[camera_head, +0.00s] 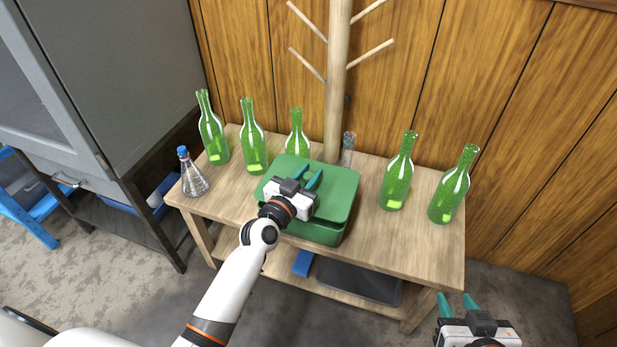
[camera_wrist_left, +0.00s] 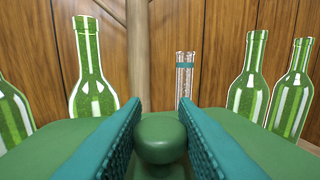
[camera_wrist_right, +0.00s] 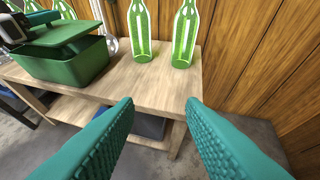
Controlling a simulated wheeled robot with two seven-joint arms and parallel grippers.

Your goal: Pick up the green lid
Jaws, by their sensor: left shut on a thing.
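The green lid (camera_head: 340,187) is over the green box (camera_head: 318,233) on the wooden table. In the right wrist view the lid (camera_wrist_right: 72,29) looks raised above the box (camera_wrist_right: 72,68), with part of the box's inside showing beneath it. My left gripper (camera_head: 308,179) is shut on the lid's round knob (camera_wrist_left: 160,140), which sits between the two teal fingers in the left wrist view. My right gripper (camera_head: 457,304) is open and empty in front of the table's right end. Its spread fingers also show in the right wrist view (camera_wrist_right: 161,105).
Several green bottles stand along the table (camera_head: 430,250), such as the left one (camera_head: 213,135) and the right one (camera_head: 449,195). A blue-stoppered flask (camera_head: 193,180) is at the left end. A glass cylinder (camera_head: 347,150) and a wooden rack post (camera_head: 337,90) are behind the box.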

